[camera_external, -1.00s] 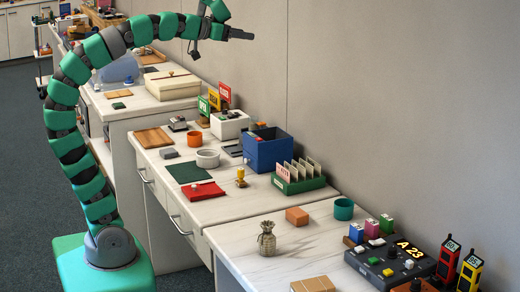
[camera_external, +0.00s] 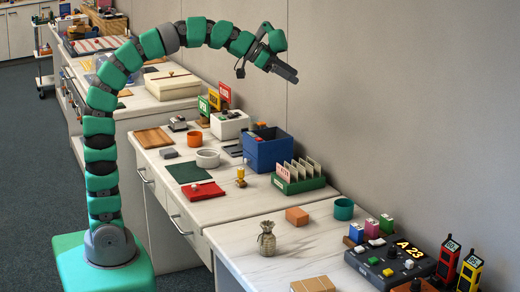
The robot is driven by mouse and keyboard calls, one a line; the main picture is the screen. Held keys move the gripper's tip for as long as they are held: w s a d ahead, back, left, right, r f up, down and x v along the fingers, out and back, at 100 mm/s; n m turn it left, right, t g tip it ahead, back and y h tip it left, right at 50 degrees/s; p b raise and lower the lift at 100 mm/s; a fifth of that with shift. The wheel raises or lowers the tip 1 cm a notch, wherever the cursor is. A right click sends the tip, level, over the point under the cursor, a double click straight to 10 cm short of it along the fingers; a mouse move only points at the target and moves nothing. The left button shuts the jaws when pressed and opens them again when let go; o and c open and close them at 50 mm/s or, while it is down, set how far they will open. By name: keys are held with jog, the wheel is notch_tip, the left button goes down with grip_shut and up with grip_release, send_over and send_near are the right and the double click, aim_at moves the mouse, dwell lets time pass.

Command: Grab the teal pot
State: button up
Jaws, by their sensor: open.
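The teal pot (camera_external: 343,209) is a small open cylinder. It stands upright on the near white counter, towards the wall, just right of an orange-brown block (camera_external: 297,216). My gripper (camera_external: 287,73) is high in the air over the middle counter, in front of the wall. It is up and to the left of the pot in the picture, well apart from it. It is open and I see nothing held in it. The gap between its fingers is hard to make out at this angle.
Right of the pot are small coloured blocks (camera_external: 371,228) and a dark panel reading A 23 (camera_external: 390,262). A metallic pineapple figure (camera_external: 267,239) stands to the left. A green card rack (camera_external: 298,178) and a blue box (camera_external: 267,150) are behind. The counter just in front of the pot is clear.

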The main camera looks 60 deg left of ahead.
jog(key=w+d+f+m+g+h, duration=0.3)
jog(key=w+d+f, duration=0.1)
jog(key=f, duration=0.3)
jog(key=w+d+f+m+g+h, duration=0.2)
jog(key=w+d+f+m+g, duration=0.15)
jog(key=f, duration=0.35)
jog(key=m+g+h, duration=0.3)
jog(key=m+g, duration=0.1)
jog(key=m, duration=0.2)
send_near(349, 211)
jog(key=shift+t+x, duration=0.25)
jog(key=shift+x, duration=0.8)
jog(key=shift+f+b+x, duration=0.2)
jog(key=shift+b+x, duration=0.3)
jog(key=shift+x, duration=0.65)
jog(key=shift+d+f, duration=0.15)
jog(key=shift+d, duration=0.15)
jog(key=shift+c, duration=0.3)
jog(key=c, duration=1)
